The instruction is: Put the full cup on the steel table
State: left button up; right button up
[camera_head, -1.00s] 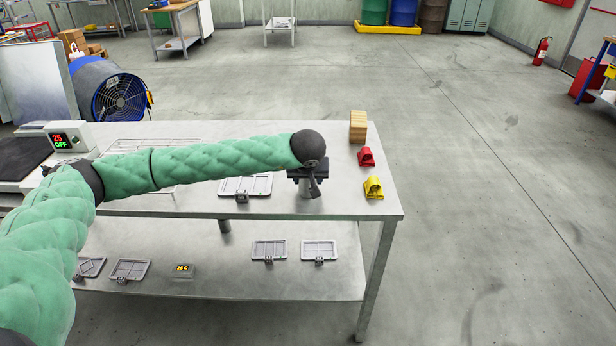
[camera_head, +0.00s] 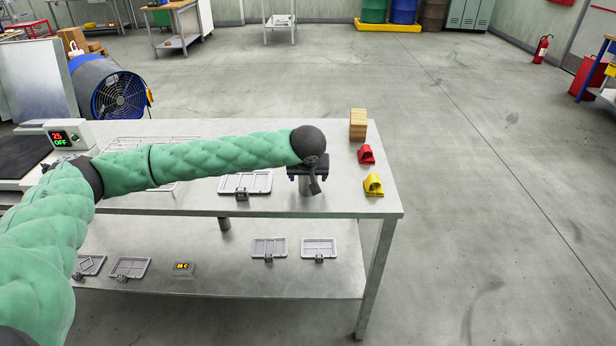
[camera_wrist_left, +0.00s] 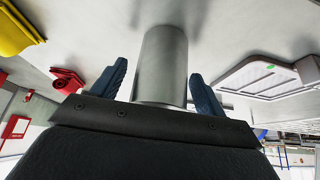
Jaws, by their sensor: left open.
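A grey metal cup (camera_head: 305,189) stands on the steel table (camera_head: 345,204) near its right end. In the left wrist view the cup (camera_wrist_left: 162,62) is a plain cylinder between the two blue-grey fingers. My left gripper (camera_head: 307,174) is at the cup's upper part; in the left wrist view the gripper (camera_wrist_left: 163,88) is open, with a finger on each side of the cup and gaps showing. The gripper hides the cup's top, so I cannot see its contents. My right gripper is not in view.
A wooden block (camera_head: 358,125), a red piece (camera_head: 366,154) and a yellow piece (camera_head: 373,185) stand right of the cup. A grey framed plate (camera_head: 245,183) lies to its left. More plates lie on the lower shelf (camera_head: 210,270). A control box (camera_head: 68,135) is far left.

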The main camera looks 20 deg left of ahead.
pick_arm(q)
jog(key=b+v, duration=0.2)
jog(key=v, duration=0.9)
jog(key=shift+r+b, duration=0.25)
jog(key=shift+b, duration=0.15)
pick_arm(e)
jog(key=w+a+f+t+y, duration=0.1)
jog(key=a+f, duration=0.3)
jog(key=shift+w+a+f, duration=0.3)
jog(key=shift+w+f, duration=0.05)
pick_arm(q)
jog(key=shift+s+d, duration=0.1)
jog(key=shift+s, duration=0.05)
